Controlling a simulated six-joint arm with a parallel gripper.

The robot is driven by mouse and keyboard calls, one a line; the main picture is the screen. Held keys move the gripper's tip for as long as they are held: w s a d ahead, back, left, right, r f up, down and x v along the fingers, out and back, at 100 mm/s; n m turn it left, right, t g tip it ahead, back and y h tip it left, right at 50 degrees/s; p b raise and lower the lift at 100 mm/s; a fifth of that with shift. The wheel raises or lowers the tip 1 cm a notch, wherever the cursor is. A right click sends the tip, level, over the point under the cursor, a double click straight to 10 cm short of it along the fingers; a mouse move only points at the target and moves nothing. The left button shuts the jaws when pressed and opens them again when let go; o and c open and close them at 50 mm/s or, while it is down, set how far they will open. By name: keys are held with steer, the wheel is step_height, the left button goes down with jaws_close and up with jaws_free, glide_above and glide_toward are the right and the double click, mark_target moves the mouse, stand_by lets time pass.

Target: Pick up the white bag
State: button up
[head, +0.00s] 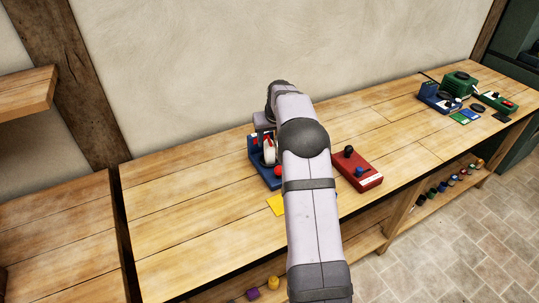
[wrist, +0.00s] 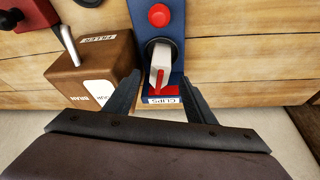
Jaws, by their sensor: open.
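A small white bag (wrist: 160,60) with a red strip down its front stands in a blue holder (wrist: 148,18) that has a red button and a label reading CLIPS. In the head view the white bag (head: 269,150) shows in the blue holder (head: 262,176), partly behind my arm. My gripper (wrist: 160,80) is open and empty, its dark fingers to the left and right of the bag. I cannot tell how far the fingertips are above it. The gripper's fingers are hidden in the head view.
A brown box (wrist: 95,62) marked FILLER and BRAN stands close by the left finger. Green and blue devices (head: 460,86) stand far right. The left bench top is clear.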

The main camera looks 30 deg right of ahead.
mark_target(270, 145)
steer(key=shift+p+x, duration=1.75)
steer(key=shift+x, duration=1.3)
steer(key=shift+w, duration=0.1)
steer(key=shift+r, duration=0.1)
jaws_close()
step_height(270, 145, up, 8)
steer(key=b, duration=0.3)
steer(key=shift+r, duration=0.2)
steer(key=shift+d+r, duration=0.1)
steer(key=shift+r, duration=0.7)
steer(key=shift+s+d+f+b, duration=0.1)
steer(key=shift+s+d+b, duration=0.2)
steer(key=shift+s+b, duration=0.15)
steer(key=s+d+f+n+b, duration=0.1)
steer(key=s, duration=0.7)
steer(key=s+d+f+n+y+b, duration=0.1)
steer(key=s+d+n+b, duration=0.1)
steer(key=s, duration=0.6)
steer(key=shift+s+d+f, duration=0.2)
steer(key=shift+s+f, duration=0.15)
